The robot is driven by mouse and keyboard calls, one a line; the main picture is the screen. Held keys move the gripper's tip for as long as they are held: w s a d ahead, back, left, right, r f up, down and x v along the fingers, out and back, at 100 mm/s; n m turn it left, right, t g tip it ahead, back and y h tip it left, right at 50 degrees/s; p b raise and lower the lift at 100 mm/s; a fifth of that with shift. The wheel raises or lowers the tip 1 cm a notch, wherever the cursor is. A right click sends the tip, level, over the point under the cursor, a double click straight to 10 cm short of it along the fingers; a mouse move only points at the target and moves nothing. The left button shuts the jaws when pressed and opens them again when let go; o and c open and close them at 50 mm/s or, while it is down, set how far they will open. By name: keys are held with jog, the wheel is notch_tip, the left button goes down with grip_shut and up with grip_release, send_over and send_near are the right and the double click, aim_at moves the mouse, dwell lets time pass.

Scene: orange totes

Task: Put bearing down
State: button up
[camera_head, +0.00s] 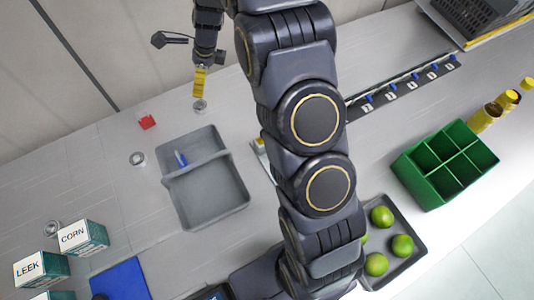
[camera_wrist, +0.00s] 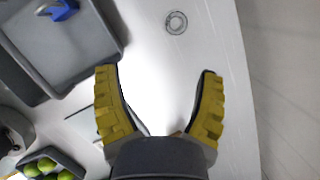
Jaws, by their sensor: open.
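A small silver ring-shaped bearing (camera_head: 199,105) lies on the light table just below my gripper (camera_head: 199,95) in the head view. My gripper's yellow fingers point down at it, and its exact gap to them is hard to tell. In the wrist view my gripper (camera_wrist: 158,72) is open, with nothing held between its fingers. A silver ring (camera_wrist: 176,22) lies flat on the table beyond the fingertips there, apart from both; it seems to be the same bearing. Similar round metal parts lie left of the grey tote (camera_head: 219,202) (camera_head: 137,158) and near the boxes (camera_head: 52,228).
A blue item (camera_head: 181,159) lies in the grey tote. A red block (camera_head: 147,121) sits left of my gripper. CORN (camera_head: 83,238) and LEEK (camera_head: 41,269) boxes stand lower left. A green divided crate (camera_head: 444,165), limes (camera_head: 402,245) and a numbered strip (camera_head: 405,87) are right.

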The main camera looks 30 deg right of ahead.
jog(key=s+a+r+n+g, duration=0.1)
jog(key=s+r+n, duration=0.55)
jog(key=s, duration=0.25)
jog(key=s+a+r+n+g, duration=0.1)
jog(key=s+a+r+n, duration=0.1)
jog(key=s+r+n, duration=0.6)
jog(key=s+d+r+n+g+h, duration=0.1)
jog(key=s+d+n+h, duration=0.1)
jog(key=s+n, duration=0.8)
jog(key=s, duration=0.9)
jog(key=shift+d+g+h, duration=0.25)
jog(key=shift+g+h, duration=0.05)
